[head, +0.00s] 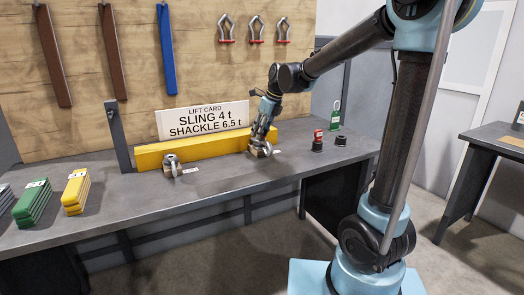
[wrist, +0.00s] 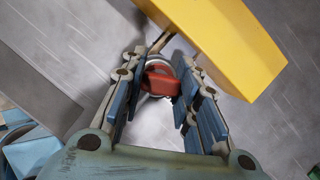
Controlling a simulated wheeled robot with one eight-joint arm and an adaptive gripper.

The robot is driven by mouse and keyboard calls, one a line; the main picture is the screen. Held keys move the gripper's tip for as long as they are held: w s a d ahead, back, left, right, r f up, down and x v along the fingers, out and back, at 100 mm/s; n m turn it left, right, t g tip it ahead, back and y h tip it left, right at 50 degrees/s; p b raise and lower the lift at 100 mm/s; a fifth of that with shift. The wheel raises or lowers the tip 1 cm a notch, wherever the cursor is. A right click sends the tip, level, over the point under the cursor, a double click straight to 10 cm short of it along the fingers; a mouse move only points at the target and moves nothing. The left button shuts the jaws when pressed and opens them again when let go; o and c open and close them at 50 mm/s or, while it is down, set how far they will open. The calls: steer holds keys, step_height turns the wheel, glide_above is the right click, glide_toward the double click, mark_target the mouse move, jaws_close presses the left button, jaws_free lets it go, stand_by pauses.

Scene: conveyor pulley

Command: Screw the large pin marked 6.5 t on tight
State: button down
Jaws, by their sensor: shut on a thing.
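My gripper (wrist: 160,92) is shut on a red pin (wrist: 160,84), with a blue-padded finger on either side of it. The grey curved metal of a shackle (wrist: 180,62) shows just beyond the pin in the wrist view. In the head view my gripper (head: 265,133) reaches down to this shackle (head: 262,149) on its block, in front of the yellow beam's right end. The fingers hide most of the pin there. The pin's marking is not readable, and I cannot tell how far the pin is seated. The lift card (head: 205,120) reads "SLING 4 t, SHACKLE 6.5 t".
The yellow beam (head: 190,150) lies close behind the shackle. A second shackle (head: 172,164) stands left. A red pin (head: 319,135) on a black stand and another black stand (head: 340,140) are at right. Stacked slings (head: 76,191) lie at left. The front bench right of centre is clear.

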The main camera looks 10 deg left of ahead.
steer(key=shift+f, duration=0.2)
steer(key=c, duration=1.2)
jaws_free()
steer(key=shift+o, duration=0.2)
steer(key=shift+f, duration=0.1)
steer(key=shift+r, duration=2.5)
steer(key=shift+r, duration=0.1)
